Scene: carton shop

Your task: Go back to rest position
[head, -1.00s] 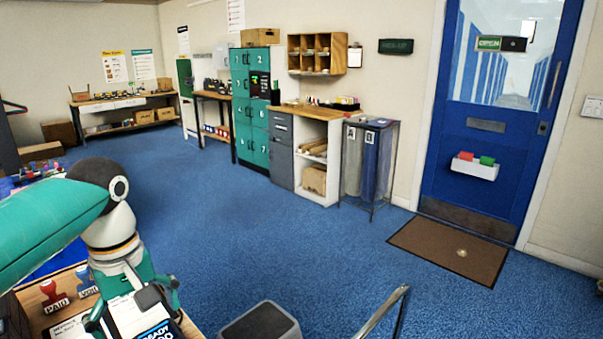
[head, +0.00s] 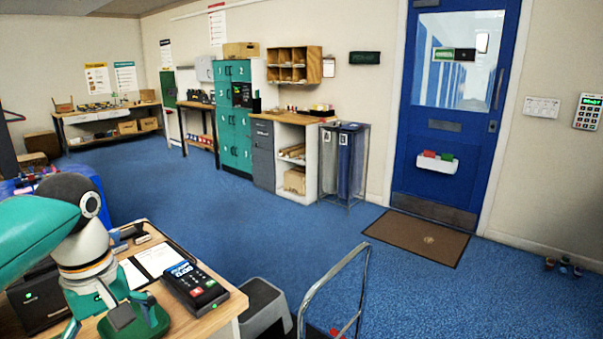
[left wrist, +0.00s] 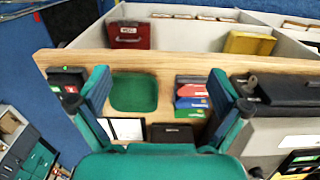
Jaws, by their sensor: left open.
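My left gripper (head: 110,312) is in the lower left of the head view, at the end of my green and white arm. It is above the wooden counter (head: 228,306). In the left wrist view my left gripper (left wrist: 163,98) has its two green fingers spread wide apart with nothing held between them. A green tray (left wrist: 133,84) lies on the counter beyond the fingers. It also shows beside the gripper in the head view (head: 136,322). My right gripper is in neither view.
A card terminal (head: 196,286) and a clipboard (head: 158,258) lie on the counter. A metal rail (head: 318,285) and a grey step (head: 262,307) stand right of it. Blue carpet (head: 270,225) is open toward the blue door (head: 450,120). The wrist view shows a partitioned bin (left wrist: 190,40) behind the counter.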

